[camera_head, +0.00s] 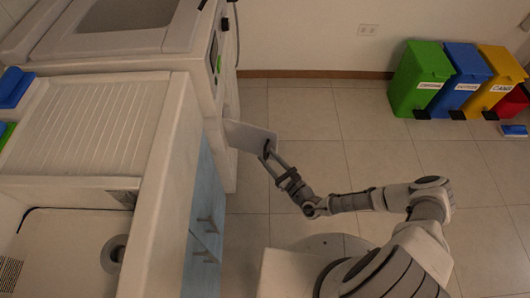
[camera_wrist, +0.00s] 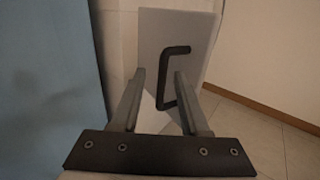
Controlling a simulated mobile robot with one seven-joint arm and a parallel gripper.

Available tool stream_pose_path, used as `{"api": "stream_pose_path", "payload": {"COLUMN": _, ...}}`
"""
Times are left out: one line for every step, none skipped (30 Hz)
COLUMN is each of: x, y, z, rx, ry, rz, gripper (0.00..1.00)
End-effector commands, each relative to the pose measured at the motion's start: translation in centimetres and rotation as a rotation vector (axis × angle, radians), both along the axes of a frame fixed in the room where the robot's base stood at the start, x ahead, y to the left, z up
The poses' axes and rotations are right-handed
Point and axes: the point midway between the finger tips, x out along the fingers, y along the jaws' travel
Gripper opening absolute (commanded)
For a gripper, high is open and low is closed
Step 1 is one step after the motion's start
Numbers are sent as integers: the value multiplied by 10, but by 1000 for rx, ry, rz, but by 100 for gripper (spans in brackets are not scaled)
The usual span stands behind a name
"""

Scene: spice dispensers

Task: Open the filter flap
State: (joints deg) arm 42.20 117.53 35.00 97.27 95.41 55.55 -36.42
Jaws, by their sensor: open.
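The filter flap (camera_head: 252,138) is a pale grey panel on the lower side of the white machine. In the head view it stands out from the machine's side, swung outward. It also shows in the wrist view (camera_wrist: 195,35), with a black bracket-shaped handle (camera_wrist: 186,49) on its face. My gripper (camera_head: 272,158) is at the flap's outer end, by the handle. In the wrist view my gripper's two fingers (camera_wrist: 160,73) are apart, with the handle's upright bar seen between their tips. I cannot tell whether a finger touches it.
The white machine (camera_head: 130,65) and a blue cabinet (camera_head: 205,195) with handles stand left of my arm. Green (camera_head: 420,78), blue (camera_head: 465,75) and yellow (camera_head: 500,75) bins stand by the wall. The tiled floor (camera_head: 310,120) right of the flap is clear.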

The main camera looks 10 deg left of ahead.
Motion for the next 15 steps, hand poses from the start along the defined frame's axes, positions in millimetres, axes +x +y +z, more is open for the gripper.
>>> {"api": "stream_pose_path", "payload": {"x": -7, "y": -10, "z": 3, "rx": -1, "ry": 1, "rz": -3, "gripper": 45}}
{"api": "stream_pose_path", "payload": {"x": -12, "y": -15, "z": 3, "rx": -1, "ry": 2, "rz": -3, "gripper": 45}}
{"api": "stream_pose_path", "payload": {"x": -18, "y": -21, "z": 3, "rx": -1, "ry": 2, "rz": -2, "gripper": 45}}
{"api": "stream_pose_path", "payload": {"x": -23, "y": -26, "z": 2, "rx": -1, "ry": 2, "rz": -3, "gripper": 45}}
{"api": "stream_pose_path", "payload": {"x": -27, "y": -31, "z": 3, "rx": -1, "ry": 2, "rz": -4, "gripper": 45}}
{"api": "stream_pose_path", "payload": {"x": -33, "y": -37, "z": 2, "rx": -1, "ry": 1, "rz": -2, "gripper": 45}}
{"api": "stream_pose_path", "payload": {"x": -36, "y": -42, "z": 2, "rx": -1, "ry": 1, "rz": -3, "gripper": 45}}
{"api": "stream_pose_path", "payload": {"x": -40, "y": -46, "z": 2, "rx": -1, "ry": 1, "rz": -3, "gripper": 45}}
{"api": "stream_pose_path", "payload": {"x": -45, "y": -50, "z": 2, "rx": -1, "ry": 0, "rz": -2, "gripper": 45}}
{"api": "stream_pose_path", "payload": {"x": -48, "y": -54, "z": 2, "rx": -1, "ry": 1, "rz": -2, "gripper": 45}}
{"api": "stream_pose_path", "payload": {"x": -51, "y": -57, "z": 1, "rx": -1, "ry": 1, "rz": -3, "gripper": 45}}
{"api": "stream_pose_path", "payload": {"x": -54, "y": -60, "z": 1, "rx": 0, "ry": 0, "rz": -3, "gripper": 45}}
{"api": "stream_pose_path", "payload": {"x": -56, "y": -62, "z": 1, "rx": 0, "ry": 0, "rz": -2, "gripper": 45}}
{"api": "stream_pose_path", "payload": {"x": -58, "y": -64, "z": 1, "rx": -1, "ry": 1, "rz": -1, "gripper": 45}}
{"api": "stream_pose_path", "payload": {"x": -60, "y": -66, "z": 1, "rx": 0, "ry": 0, "rz": -1, "gripper": 45}}
